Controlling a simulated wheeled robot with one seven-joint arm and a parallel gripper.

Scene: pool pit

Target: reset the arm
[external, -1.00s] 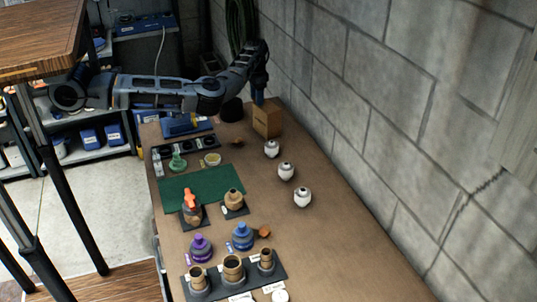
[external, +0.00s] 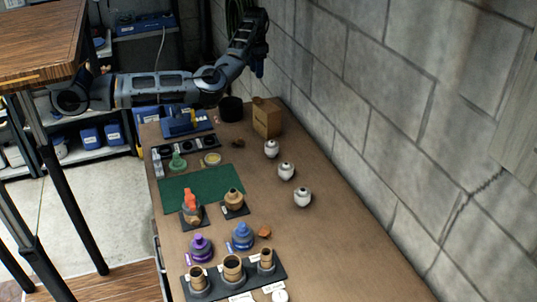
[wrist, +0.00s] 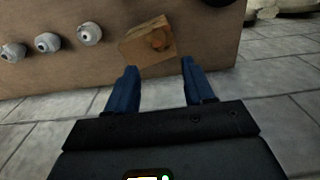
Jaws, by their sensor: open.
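My gripper (external: 258,68) is raised above the far end of the brown table (external: 330,250), close to the block wall. In the wrist view my gripper (wrist: 155,82) shows two blue fingers spread apart with nothing between them. Beyond the fingertips, a cardboard box (wrist: 148,42) stands on the table; it also shows in the external view (external: 267,118), below my gripper and apart from it. A round brown thing shows on the box in the wrist view.
Three white jars (external: 286,171) stand in a row on the table's right side. A green mat (external: 190,190), a blue device (external: 186,122), a black cylinder (external: 231,109) and several bottles fill the left side. The block wall (external: 400,110) borders the right. The front right tabletop is clear.

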